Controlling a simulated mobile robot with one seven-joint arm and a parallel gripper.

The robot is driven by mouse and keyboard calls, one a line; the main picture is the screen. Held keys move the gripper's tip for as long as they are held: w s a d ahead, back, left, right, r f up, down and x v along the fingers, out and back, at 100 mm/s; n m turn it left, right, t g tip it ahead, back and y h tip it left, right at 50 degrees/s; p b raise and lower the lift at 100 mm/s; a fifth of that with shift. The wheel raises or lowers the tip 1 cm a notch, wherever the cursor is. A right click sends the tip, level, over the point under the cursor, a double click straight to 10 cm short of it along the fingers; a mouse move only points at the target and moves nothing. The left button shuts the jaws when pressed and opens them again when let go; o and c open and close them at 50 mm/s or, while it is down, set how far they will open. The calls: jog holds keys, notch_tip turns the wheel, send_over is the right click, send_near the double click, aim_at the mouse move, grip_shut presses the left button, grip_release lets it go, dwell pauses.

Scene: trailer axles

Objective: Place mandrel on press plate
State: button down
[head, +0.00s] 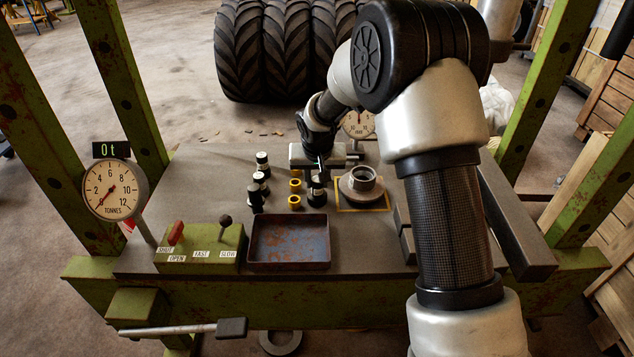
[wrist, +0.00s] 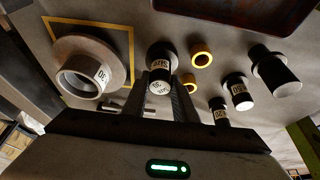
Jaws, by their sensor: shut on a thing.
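A dark mandrel with a pale label band (wrist: 160,72) stands between the fingers of my gripper (wrist: 160,100) in the wrist view. It also shows below my gripper (head: 318,166) in the head view (head: 317,192). My gripper is shut on it. It looks upright, at or just over the bench plate (head: 215,165); I cannot tell whether it touches. A round flanged steel piece with a raised, labelled collar (head: 362,185) sits inside a yellow square outline, right of my gripper in the head view. It shows at the left in the wrist view (wrist: 85,70).
Several other mandrels (head: 260,182) stand left of my gripper in the head view. Two yellow rings (head: 295,186) lie between. A rusty tray (head: 289,243) and a green lever box (head: 200,245) are at the front. Green press posts (head: 115,75) flank the bench. Dark blocks (head: 405,235) lie at right.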

jog(key=shift+f, duration=0.1)
jog(key=c, duration=1.4)
grip_release()
jog(key=shift+c, duration=0.2)
